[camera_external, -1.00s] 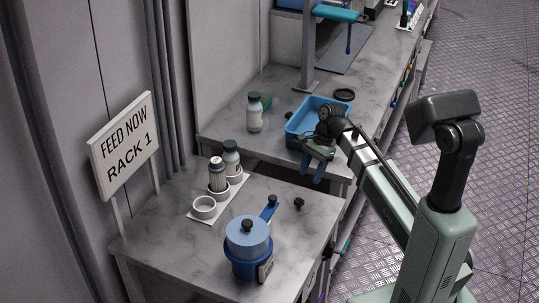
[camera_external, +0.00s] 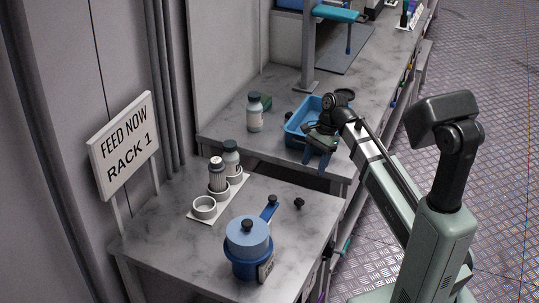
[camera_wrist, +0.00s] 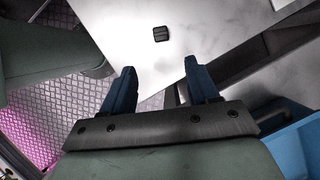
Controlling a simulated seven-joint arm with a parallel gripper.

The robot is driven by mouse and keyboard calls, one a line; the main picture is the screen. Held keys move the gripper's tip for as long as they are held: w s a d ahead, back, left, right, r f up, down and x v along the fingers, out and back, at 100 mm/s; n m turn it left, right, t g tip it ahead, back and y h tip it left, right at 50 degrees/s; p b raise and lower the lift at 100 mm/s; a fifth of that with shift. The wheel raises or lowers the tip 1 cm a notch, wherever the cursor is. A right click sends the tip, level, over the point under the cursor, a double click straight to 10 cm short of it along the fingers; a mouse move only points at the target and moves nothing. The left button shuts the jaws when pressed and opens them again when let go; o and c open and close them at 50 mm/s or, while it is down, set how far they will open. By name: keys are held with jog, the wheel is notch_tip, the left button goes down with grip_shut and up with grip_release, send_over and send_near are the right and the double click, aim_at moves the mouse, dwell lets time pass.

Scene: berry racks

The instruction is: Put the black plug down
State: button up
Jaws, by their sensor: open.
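The black plug (camera_external: 299,203) stands on the front marble table, to the right of the blue pot's handle. In the wrist view the black plug (camera_wrist: 161,34) shows as a small dark block on the pale tabletop, beyond my fingertips. My gripper (camera_external: 324,161) is up and back from the plug, near the blue tray on the rear table. In the wrist view my gripper (camera_wrist: 160,82) has its two blue fingers spread apart with nothing between them. The plug is clear of both fingers.
A blue pot (camera_external: 252,265) with a lid stands at the front. A white tray (camera_external: 238,187) holds bottles and a small cup behind it. A blue tray (camera_external: 296,128) and a white bottle (camera_external: 254,116) stand on the rear table. A gap separates the tables.

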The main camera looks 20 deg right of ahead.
send_over(300, 199)
jog(key=d, duration=0.3)
jog(key=f, duration=0.7)
jog(key=shift+w+a+f, duration=0.1)
jog(key=shift+w+a, duration=0.1)
jog(key=shift+w, duration=0.15)
jog(key=shift+x, duration=2.95)
jog(key=shift+w+a, duration=0.1)
jog(key=shift+a, duration=0.05)
jog(key=shift+c, duration=0.2)
grip_shut()
